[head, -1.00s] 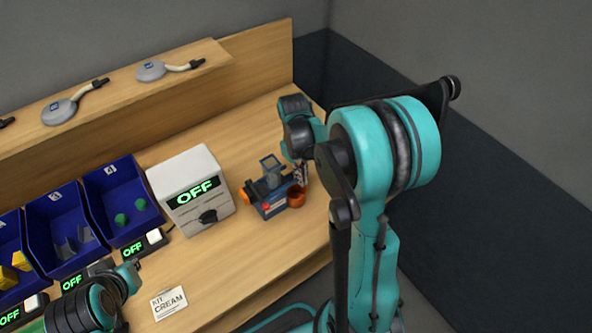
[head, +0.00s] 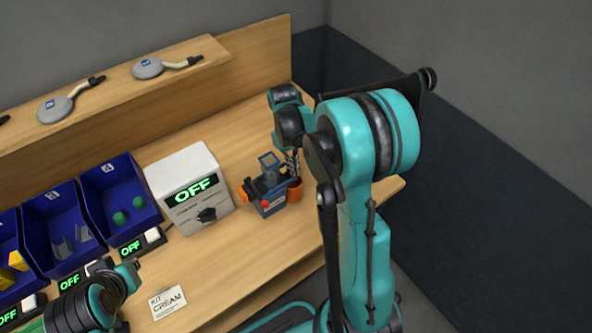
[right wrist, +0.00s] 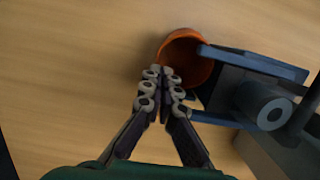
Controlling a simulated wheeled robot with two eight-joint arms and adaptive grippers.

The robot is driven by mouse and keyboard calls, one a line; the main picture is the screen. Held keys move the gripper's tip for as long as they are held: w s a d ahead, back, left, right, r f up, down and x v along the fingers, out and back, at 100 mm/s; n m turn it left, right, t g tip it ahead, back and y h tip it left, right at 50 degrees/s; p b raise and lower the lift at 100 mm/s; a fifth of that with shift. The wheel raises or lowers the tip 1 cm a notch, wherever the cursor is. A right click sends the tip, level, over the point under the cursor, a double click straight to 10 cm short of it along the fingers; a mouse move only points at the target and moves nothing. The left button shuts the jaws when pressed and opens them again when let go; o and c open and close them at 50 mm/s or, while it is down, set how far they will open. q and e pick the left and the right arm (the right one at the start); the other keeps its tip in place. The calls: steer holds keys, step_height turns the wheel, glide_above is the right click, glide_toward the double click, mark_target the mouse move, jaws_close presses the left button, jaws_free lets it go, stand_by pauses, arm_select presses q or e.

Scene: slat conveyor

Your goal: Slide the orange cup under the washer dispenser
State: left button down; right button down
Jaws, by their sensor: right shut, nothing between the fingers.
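The orange cup (head: 296,190) stands on the table beside the blue washer dispenser (head: 268,190), at the dispenser's right side in the head view. In the head view the right gripper (head: 293,163) shows just behind the cup.
A white box reading OFF (head: 190,190) stands left of the dispenser. Blue bins (head: 118,200) with parts line the left side. A label card (head: 168,302) lies near the front. A raised shelf (head: 120,95) runs behind. The table right of the cup is clear.

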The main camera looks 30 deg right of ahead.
steer(key=shift+r, duration=0.1)
arm_select(q)
step_height(320, 180, up, 2)
steer(key=shift+d+r+p, duration=0.1)
steer(key=shift+p, duration=0.9)
arm_select(e)
steer(key=w+a+r, duration=0.1)
steer(key=w, duration=1.1)
arm_select(q)
steer(key=shift+s, duration=0.1)
arm_select(e)
steer(key=shift+r, duration=0.1)
